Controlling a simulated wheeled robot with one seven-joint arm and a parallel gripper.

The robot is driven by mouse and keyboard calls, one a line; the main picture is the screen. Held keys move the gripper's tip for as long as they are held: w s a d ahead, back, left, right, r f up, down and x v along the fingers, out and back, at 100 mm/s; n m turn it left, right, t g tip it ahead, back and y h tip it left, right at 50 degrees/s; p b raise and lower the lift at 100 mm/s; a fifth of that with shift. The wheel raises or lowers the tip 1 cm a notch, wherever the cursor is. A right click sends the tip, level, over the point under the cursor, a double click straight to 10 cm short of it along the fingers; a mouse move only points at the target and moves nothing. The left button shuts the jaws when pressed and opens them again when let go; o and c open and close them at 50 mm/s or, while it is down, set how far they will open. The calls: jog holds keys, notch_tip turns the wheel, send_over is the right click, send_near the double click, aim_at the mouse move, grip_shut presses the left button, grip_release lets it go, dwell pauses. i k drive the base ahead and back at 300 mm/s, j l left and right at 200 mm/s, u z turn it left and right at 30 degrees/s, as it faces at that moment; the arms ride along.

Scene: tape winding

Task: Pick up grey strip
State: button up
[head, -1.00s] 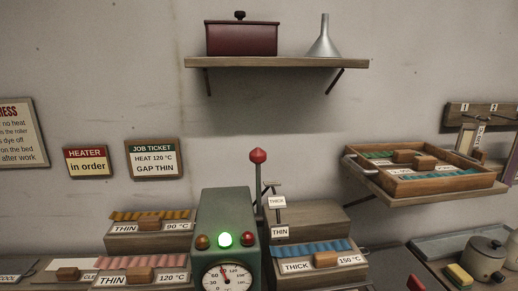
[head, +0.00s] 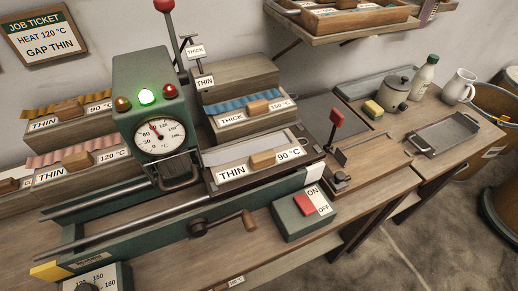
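A pale grey strip (head: 236,149) seems to lie along the top of a holder with a small wooden block, behind a card (head: 232,173) reading THIN 90 °C. It sits at the right end of the green machine (head: 150,92). The strip is partly hidden by the card and block, so its shape is hard to tell. My gripper is not in view.
Blue (head: 240,103), pink (head: 50,158) and orange (head: 60,108) strips sit on wooden stands nearby. A red-knobbed lever (head: 336,118), an ON/OFF switch box (head: 304,212) and a crank (head: 246,218) stand close by. A metal tray (head: 445,133) lies empty at right.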

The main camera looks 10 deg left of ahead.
aim_at(232, 163)
jog(key=j, duration=0.75)
jog(key=k+j, duration=0.15)
jog(key=j, duration=0.6)
jog(key=i+z, duration=0.05)
